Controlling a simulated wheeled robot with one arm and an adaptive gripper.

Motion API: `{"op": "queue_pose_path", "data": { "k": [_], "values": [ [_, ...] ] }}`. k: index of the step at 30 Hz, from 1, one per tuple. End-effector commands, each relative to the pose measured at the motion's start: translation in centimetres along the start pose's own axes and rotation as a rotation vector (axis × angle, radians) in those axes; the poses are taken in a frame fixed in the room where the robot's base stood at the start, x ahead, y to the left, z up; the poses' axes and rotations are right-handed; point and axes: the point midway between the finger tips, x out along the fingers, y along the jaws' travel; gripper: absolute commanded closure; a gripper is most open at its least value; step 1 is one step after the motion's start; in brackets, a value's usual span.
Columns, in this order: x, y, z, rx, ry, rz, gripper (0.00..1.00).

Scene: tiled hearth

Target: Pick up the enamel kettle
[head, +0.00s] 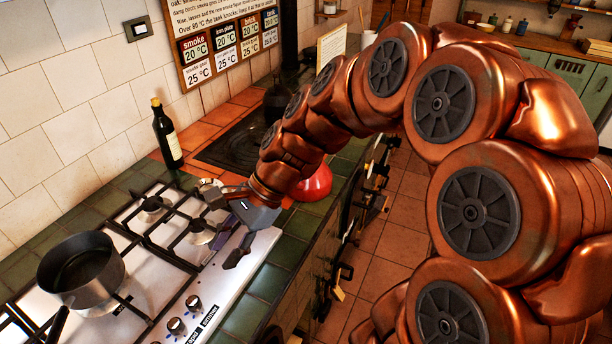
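A glossy red, rounded object (316,185), probably the enamel kettle, stands on the green tiled counter. It is right of the hob and mostly hidden behind my arm; no handle or spout shows. My gripper (221,227) is over the right part of the hob, left of the red object and apart from it. Its two fingers are spread, with nothing visible between them.
A white gas hob (262,243) with black grates fills the front left. A dark saucepan (82,270) stands on it. A dark bottle (167,135) stands by the tiled wall. A black sunken panel (228,150) lies behind. Green tile shows along the counter's front edge.

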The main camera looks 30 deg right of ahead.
Motion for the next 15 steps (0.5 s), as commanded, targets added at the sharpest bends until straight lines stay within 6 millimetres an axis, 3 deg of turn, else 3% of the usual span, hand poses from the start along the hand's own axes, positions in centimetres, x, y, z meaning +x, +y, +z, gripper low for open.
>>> {"op": "queue_pose_path", "data": {
  "k": [3,8,11,15],
  "values": [
    [-0.9,-4.7,-2.2,0.307,-0.115,-0.120,0.64],
    [-3.6,-10.3,-6.3,0.733,-0.302,-0.260,0.64],
    [-5.9,-13.3,-10.1,1.000,-0.440,-0.337,0.64],
    [-9.7,-16.2,-16.8,1.367,-0.663,-0.427,0.64]
  ]
}}
